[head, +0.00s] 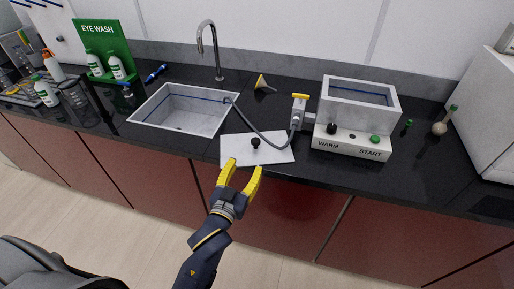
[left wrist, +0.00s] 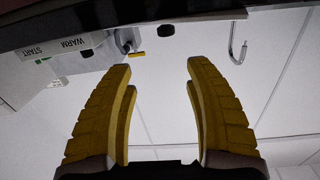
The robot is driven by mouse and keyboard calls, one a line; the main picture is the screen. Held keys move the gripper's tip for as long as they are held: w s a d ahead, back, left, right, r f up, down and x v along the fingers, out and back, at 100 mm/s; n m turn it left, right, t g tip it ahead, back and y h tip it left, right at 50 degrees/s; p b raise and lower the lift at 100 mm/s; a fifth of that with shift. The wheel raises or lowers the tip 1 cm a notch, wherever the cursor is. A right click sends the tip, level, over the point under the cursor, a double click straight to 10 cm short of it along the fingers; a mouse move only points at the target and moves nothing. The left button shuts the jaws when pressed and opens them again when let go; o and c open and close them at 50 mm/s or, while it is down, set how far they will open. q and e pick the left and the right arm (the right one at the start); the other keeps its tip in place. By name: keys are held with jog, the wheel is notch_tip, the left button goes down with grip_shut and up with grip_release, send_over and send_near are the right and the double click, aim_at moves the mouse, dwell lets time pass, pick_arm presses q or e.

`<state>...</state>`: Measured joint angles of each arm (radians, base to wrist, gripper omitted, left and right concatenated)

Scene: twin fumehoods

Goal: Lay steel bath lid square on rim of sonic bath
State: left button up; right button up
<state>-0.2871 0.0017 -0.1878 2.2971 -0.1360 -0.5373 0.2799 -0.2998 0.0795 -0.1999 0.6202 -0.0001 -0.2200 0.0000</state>
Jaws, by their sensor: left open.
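The steel bath lid (head: 272,155) is a flat pale plate with a black knob (head: 255,143); it lies on the dark counter between sink and bath. The sonic bath (head: 332,117) stands to its right, an open-topped grey tank with a front panel marked WARM and START. The panel also shows upside down in the left wrist view (left wrist: 62,48). My left gripper (head: 244,167) is open and empty, its yellow fingertips by the lid's front edge, apart from the knob. In the left wrist view the fingers (left wrist: 160,66) are spread. My right gripper is out of view.
A grey hose (head: 262,133) arches over the lid towards a yellow-handled valve (head: 300,108) beside the bath. The sink (head: 182,121) with its tap (head: 210,45) is left of the lid. Eye-wash bottles stand further left. A small flask (head: 440,127) stands right of the bath.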

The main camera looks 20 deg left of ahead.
aim_at(255, 141)
pick_arm(q)
jog(key=shift+n+g+y, duration=0.4)
jog(key=shift+n+g, duration=0.1)
jog(key=shift+g, duration=0.3)
jog(key=w, duration=0.4)
jog(key=w+f, duration=0.1)
jog(key=w, duration=0.9)
jog(key=shift+w+a+f, duration=0.2)
jog(key=shift+a, duration=0.1)
jog(key=shift+c, duration=0.2)
grip_shut()
